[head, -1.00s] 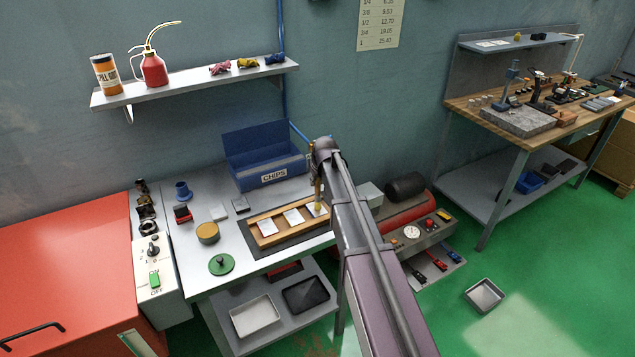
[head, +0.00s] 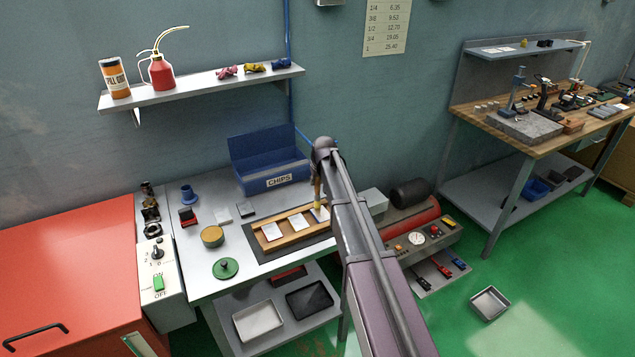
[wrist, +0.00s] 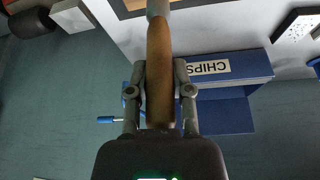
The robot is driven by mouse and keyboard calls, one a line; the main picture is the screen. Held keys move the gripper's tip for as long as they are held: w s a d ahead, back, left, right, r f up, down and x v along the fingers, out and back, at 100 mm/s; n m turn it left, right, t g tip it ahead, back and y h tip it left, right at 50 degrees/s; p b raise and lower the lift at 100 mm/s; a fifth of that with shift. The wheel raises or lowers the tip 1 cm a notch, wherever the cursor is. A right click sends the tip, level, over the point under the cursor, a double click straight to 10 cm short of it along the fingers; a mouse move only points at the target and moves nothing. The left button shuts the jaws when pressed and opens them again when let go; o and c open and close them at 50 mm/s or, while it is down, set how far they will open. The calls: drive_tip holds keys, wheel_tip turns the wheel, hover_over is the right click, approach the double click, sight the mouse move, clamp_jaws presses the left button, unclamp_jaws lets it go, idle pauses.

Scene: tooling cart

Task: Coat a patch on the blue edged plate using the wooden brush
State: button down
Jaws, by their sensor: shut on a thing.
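My gripper (wrist: 160,88) is shut on the wooden handle of the brush (wrist: 160,60). In the head view the brush (head: 317,187) points down, with its pale yellow tip over or on the rightmost of three white plates (head: 320,214). I cannot tell whether the tip touches. The middle plate (head: 299,222) and the left plate (head: 271,231) lie beside it in a wooden tray (head: 292,240). The plates' edge colours are too small to tell. My arm hides most of the gripper and the tray's right end in the head view. The bristles are out of the wrist view.
A blue CHIPS bin (head: 270,170) stands behind the tray, and also shows in the wrist view (wrist: 235,75). A brass-coloured round tin (head: 212,237) and a green disc with a knob (head: 226,268) stand left on the cart. A grey box (head: 373,201) is right of my arm.

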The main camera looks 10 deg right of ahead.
drive_tip(key=shift+s, duration=0.1)
idle(0.4)
drive_tip(key=shift+s+d, duration=0.3)
drive_tip(key=shift+s, duration=0.6)
drive_tip(key=shift+s+d, duration=0.3)
drive_tip(key=shift+s, duration=0.55)
drive_tip(key=shift+s+d, duration=0.3)
drive_tip(key=shift+s, duration=0.65)
drive_tip(key=shift+s+d, duration=0.3)
drive_tip(key=shift+s, duration=0.6)
drive_tip(key=shift+a, duration=0.15)
drive_tip(key=shift+s+a+f, duration=0.1)
drive_tip(key=shift+s+a, duration=0.1)
drive_tip(key=shift+a, duration=0.1)
drive_tip(key=shift+w, duration=0.1)
